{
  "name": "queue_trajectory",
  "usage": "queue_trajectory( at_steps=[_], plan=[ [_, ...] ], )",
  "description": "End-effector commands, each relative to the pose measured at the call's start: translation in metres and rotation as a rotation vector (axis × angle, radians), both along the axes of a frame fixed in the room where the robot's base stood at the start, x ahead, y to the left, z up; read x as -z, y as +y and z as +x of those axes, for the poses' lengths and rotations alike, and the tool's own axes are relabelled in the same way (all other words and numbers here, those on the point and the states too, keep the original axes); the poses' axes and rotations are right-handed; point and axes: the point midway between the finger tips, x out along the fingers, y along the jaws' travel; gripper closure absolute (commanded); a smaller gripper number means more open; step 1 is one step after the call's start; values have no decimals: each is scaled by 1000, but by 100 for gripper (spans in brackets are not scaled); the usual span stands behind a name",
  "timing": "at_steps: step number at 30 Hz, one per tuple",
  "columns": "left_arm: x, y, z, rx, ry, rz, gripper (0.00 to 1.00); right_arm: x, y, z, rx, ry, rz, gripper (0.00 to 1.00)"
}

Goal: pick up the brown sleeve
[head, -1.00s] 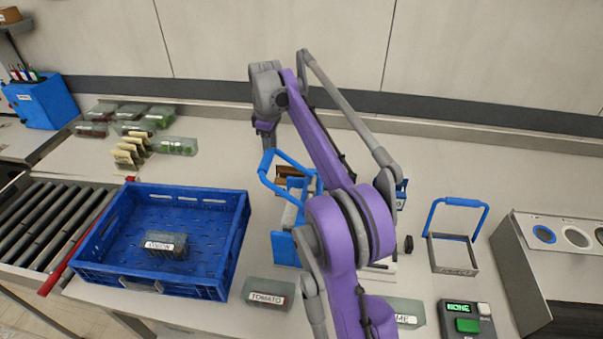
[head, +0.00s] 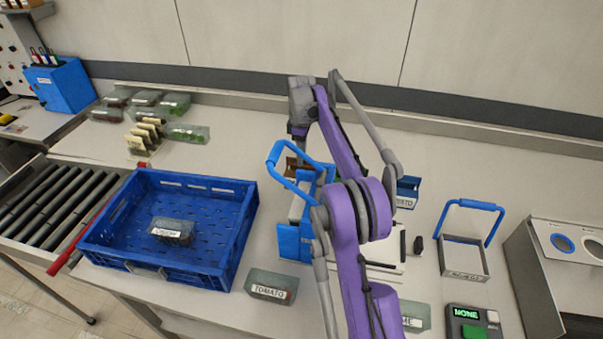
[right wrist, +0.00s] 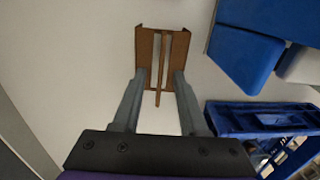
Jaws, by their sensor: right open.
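The brown sleeve (right wrist: 152,45) stands out in the right wrist view as an upright-edged brown piece with a thin bar down its middle. In the head view the brown sleeve (head: 292,166) is mostly hidden behind a blue handle and my arm. My right gripper (right wrist: 160,76) is open, with its two grey fingers reaching to the near end of the sleeve, one on each side of the bar. I cannot tell whether they touch it. In the head view my right gripper (head: 299,140) hangs over the sleeve's spot. My left gripper is not in view.
A blue-handled caddy (head: 284,241) stands close beside the sleeve. A blue crate (head: 247,230) with a labelled box inside is to the left. A tomato box (head: 270,286) lies in front. A grey basket with a blue handle (head: 467,205) stands to the right.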

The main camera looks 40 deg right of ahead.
Motion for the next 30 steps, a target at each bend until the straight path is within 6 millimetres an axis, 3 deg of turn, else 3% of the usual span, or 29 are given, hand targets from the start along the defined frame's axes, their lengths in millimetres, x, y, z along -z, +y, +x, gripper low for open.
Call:
queue_trajectory(
  at_steps=[5,13,21,30],
  plan=[
    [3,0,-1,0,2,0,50,23,1,0,0,0,0,57],
    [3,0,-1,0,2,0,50,26,1,0,0,-1,-1,57],
    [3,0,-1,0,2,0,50,26,1,0,0,-1,-1,100],
    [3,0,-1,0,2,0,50,26,1,0,0,-1,-1,100]
  ],
)
